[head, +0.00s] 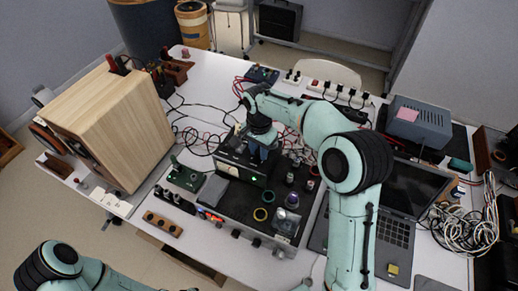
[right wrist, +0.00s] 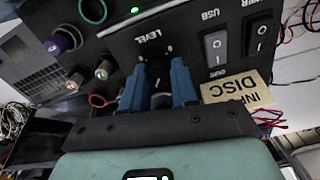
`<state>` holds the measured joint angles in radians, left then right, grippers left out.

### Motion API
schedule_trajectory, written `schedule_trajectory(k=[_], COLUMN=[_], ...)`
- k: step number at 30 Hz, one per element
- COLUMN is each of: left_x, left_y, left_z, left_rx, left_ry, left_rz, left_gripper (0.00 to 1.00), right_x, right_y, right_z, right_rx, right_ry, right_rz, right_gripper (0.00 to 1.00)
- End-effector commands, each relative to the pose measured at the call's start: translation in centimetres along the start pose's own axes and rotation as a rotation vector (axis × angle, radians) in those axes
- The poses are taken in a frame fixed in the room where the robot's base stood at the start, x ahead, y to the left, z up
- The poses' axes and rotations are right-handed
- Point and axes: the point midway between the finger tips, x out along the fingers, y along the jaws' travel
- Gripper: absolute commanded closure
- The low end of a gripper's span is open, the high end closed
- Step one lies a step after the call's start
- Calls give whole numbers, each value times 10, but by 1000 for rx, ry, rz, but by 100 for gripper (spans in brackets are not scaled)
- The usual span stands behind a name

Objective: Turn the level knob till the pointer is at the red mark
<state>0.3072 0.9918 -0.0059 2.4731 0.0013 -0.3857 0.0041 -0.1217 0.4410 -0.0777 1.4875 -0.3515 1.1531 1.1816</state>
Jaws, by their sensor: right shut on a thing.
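The level knob (right wrist: 158,77) is on a dark panel (right wrist: 120,50) under the printed word LEVEL, shown in the right wrist view. My right gripper (right wrist: 159,68) has its two blue fingers on either side of the knob and is shut on it. The fingers hide most of the knob. Its pointer and the red mark cannot be made out. My left gripper is out of view.
Two rocker switches (right wrist: 215,47) and a paper label reading DISC (right wrist: 238,88) are beside the knob. A wooden speaker (head: 112,115) stands left on the white table. A laptop (head: 395,232) and coiled cables (head: 470,225) lie right. Loose wires cross the table behind.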

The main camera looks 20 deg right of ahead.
Motion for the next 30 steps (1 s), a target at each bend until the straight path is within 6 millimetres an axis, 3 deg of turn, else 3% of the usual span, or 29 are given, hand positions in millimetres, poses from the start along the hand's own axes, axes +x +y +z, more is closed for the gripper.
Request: schedule_trajectory(k=[13, 30], left_x=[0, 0], left_y=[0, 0], left_z=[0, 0], left_rx=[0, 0], left_ry=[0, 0], left_rz=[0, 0], left_gripper=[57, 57], right_x=[0, 0], right_y=[0, 0], right_z=[0, 0], right_rx=[230, 265], right_ry=[1, 0], right_rz=[-1, -1], right_gripper=[100, 100])
